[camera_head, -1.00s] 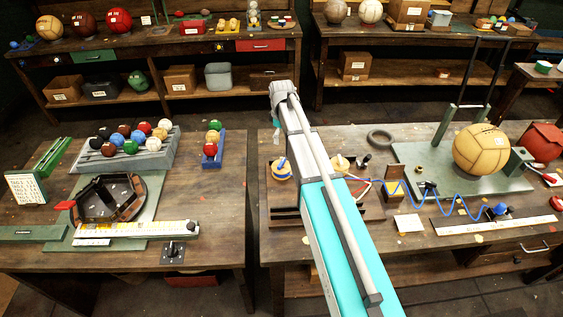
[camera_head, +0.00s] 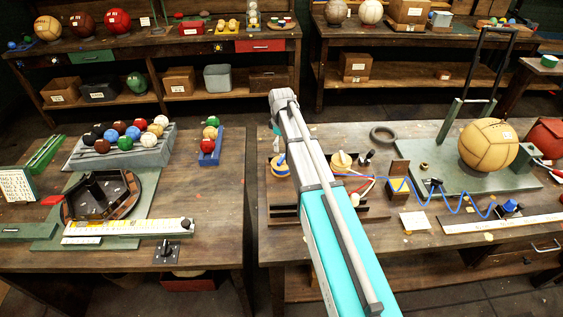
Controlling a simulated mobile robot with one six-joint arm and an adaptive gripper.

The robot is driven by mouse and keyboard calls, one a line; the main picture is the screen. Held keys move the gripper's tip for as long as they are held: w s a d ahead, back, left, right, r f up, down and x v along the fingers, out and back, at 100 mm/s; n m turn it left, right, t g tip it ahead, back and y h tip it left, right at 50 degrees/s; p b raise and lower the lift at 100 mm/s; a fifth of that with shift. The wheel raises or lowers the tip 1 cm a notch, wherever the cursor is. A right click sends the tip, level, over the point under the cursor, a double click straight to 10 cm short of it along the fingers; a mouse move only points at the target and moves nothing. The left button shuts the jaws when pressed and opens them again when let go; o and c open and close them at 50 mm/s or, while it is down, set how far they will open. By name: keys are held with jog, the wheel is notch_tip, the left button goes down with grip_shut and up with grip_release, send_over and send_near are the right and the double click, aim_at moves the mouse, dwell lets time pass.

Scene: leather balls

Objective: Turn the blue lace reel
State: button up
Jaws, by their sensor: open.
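A small round yellow-and-blue reel-like piece (camera_head: 281,167) stands at the left end of the right workbench, just left of my arm. A similar yellowish piece (camera_head: 341,160) stands just right of my arm. I cannot tell for sure which piece is the blue lace reel. My arm crosses the middle of the view and hides part of the bench. My gripper does not show.
A large tan leather ball (camera_head: 488,146) rests on a green base with a tall upright handle frame (camera_head: 510,60). A dark ring (camera_head: 383,134) lies behind. The left bench holds a rack of coloured balls (camera_head: 120,155) and a round tray (camera_head: 75,210). A gap separates the benches.

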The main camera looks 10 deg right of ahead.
aim_at(281, 158)
jog(key=shift+f+b, duration=3.35)
jog(key=shift+f, duration=0.3)
jog(key=c, duration=0.9)
jog(key=shift+o, duration=0.2)
jog(key=shift+m, duration=0.5)
jog(key=m, duration=1.1)
jog(key=shift+m, duration=0.3)
